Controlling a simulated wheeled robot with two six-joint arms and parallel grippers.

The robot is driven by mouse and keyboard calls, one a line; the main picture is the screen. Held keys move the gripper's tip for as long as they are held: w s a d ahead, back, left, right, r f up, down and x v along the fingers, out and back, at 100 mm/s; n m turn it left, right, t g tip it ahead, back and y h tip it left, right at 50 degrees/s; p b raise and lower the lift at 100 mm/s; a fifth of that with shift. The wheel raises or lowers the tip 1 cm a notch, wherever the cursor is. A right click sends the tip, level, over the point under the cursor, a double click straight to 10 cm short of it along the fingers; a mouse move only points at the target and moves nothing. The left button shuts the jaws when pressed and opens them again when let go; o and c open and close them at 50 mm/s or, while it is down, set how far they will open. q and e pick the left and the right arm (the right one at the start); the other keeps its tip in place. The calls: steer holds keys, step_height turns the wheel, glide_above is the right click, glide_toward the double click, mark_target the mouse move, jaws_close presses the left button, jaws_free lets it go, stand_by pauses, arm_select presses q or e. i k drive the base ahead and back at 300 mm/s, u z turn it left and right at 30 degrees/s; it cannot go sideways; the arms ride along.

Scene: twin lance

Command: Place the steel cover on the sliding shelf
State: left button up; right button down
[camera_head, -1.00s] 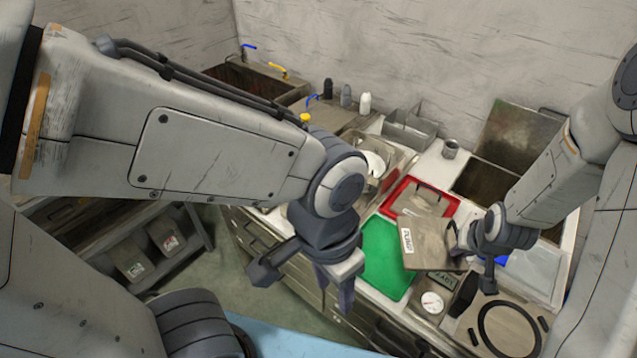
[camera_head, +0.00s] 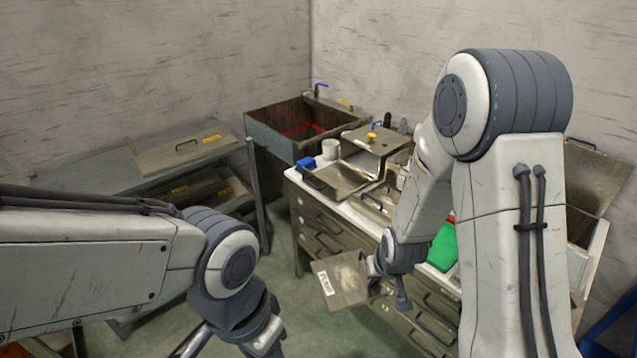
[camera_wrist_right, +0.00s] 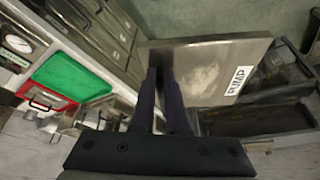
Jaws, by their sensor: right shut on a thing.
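The steel cover (camera_head: 341,284) is a flat grey plate with a white label that reads PUMP in the right wrist view (camera_wrist_right: 205,72). My right gripper (camera_head: 375,268) is shut on its edge and holds it tilted in the air, in front of the drawer cabinet. In the right wrist view its two dark fingers (camera_wrist_right: 160,68) meet the plate's near edge. A grey metal rack (camera_head: 105,165) with shelves stands at the left; I cannot tell which level slides. My left gripper (camera_head: 232,340) is empty-looking at the bottom edge, its fingertips cut off.
A deep sink (camera_head: 290,130) stands behind. The drawer cabinet (camera_head: 335,232) carries a green board (camera_head: 442,248). Green floor between rack and cabinet is clear.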

mark_target(337, 178)
steer(key=u, duration=0.65)
steer(key=i, duration=1.3)
steer(key=z, duration=0.55)
steer(key=i, duration=0.65)
steer(key=z, duration=0.8)
steer(key=i, duration=0.5)
steer(key=u, duration=0.05)
